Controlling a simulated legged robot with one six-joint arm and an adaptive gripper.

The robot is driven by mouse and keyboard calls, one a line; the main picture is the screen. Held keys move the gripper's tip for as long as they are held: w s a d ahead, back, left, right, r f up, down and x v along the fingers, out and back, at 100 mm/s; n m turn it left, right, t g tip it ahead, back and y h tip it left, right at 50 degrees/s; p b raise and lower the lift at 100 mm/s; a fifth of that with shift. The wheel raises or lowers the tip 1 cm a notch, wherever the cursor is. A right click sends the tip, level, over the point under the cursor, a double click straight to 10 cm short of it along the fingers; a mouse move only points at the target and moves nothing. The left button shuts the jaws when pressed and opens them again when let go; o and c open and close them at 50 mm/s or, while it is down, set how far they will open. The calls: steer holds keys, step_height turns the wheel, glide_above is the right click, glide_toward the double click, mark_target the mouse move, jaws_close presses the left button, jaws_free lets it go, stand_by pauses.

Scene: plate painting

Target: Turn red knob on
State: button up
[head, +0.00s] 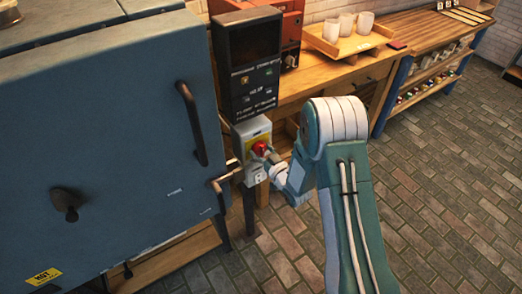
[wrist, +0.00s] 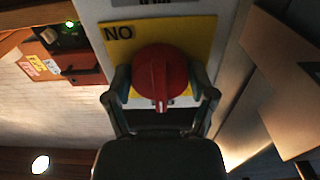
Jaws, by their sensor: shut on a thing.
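The red knob (head: 259,148) sits on a yellow and grey switch box (head: 252,131) below a dark control panel. In the wrist view the red knob (wrist: 160,78) fills the space between the fingers of my gripper (wrist: 163,92), with a finger on each side. A pale mark on the knob points toward the bottom of the picture. In the head view my gripper (head: 267,155) reaches the knob from the right.
A large blue kiln (head: 110,130) with a dark handle stands at the left. A dark control panel (head: 249,62) is above the switch box. A wooden bench (head: 300,85) with a tray (head: 348,42) of cups is behind. The brick floor at right is clear.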

steer(key=shift+m, duration=0.3)
steer(key=m, duration=0.4)
steer(key=shift+r+m, duration=0.1)
steer(key=shift+m, duration=0.2)
steer(key=m, duration=0.9)
steer(key=shift+m, duration=1.9)
steer(key=shift+f, duration=0.2)
steer(key=o, duration=1.1)
steer(key=shift+c, duration=0.2)
steer(key=shift+r, duration=0.1)
